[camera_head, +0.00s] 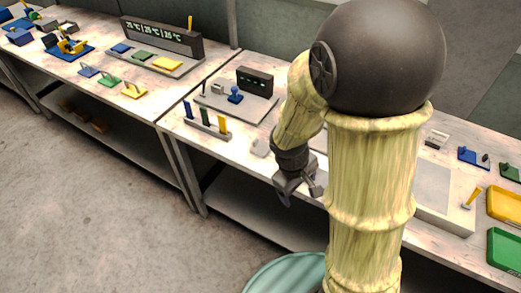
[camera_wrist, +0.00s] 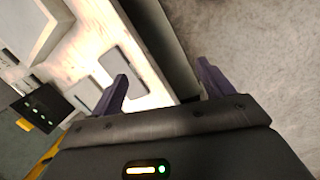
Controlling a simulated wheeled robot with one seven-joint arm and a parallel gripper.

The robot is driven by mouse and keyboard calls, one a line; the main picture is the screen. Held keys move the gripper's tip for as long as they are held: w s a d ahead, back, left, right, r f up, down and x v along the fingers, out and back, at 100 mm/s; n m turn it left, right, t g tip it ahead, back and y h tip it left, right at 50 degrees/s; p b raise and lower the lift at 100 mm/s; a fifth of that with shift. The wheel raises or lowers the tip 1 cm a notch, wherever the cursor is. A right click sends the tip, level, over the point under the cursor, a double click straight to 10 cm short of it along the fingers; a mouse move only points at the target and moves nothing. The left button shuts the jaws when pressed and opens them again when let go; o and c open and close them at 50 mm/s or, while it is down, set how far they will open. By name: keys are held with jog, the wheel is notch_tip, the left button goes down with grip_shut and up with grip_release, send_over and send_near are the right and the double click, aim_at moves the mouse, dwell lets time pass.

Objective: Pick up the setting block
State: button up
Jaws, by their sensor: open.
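My gripper (camera_head: 301,192) is open and empty, pointing down in front of the bench's front edge. In the wrist view its two dark fingers (camera_wrist: 163,78) stand wide apart, with the bench edge and the floor beyond them. The wrist view shows a grey flat piece (camera_wrist: 122,66) and another grey piece (camera_wrist: 84,95) on the bench, beyond the left finger.
Yellow (camera_head: 505,206) and green trays (camera_head: 505,250) are at right. My arm hides the bench's middle.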

jog(key=w+a+f+n+t+h+b, duration=0.1)
jog(key=w+a+f+n+t+h, duration=0.1)
jog(key=w+a+n+t, duration=0.3)
jog(key=w+a+f+n+t+h+b, duration=0.1)
jog(key=w+a+f+n+t+h, duration=0.2)
jog(key=a+n, duration=0.8)
jog(key=w+n+t, duration=0.2)
jog(key=n, duration=0.3)
jog(key=shift+w+a+f+n+t, duration=0.2)
jog(key=shift+w+a+n+t, duration=0.1)
jog(key=shift+w+a+n, duration=0.1)
jog(key=p, duration=0.1)
send_near(264, 143)
jog(key=shift+w+d+f, duration=0.6)
jog(key=shift+d+f, duration=0.15)
jog(key=shift+d, duration=0.1)
jog(key=shift+w+r+p+x, duration=0.1)
jog(key=shift+p+x, duration=0.35)
jog(key=shift+x, duration=0.85)
jog(key=shift+w+r+p+x, duration=0.15)
jog(key=shift+p+x, duration=0.25)
jog(key=shift+x, duration=0.9)
jog(key=shift+a, duration=0.15)
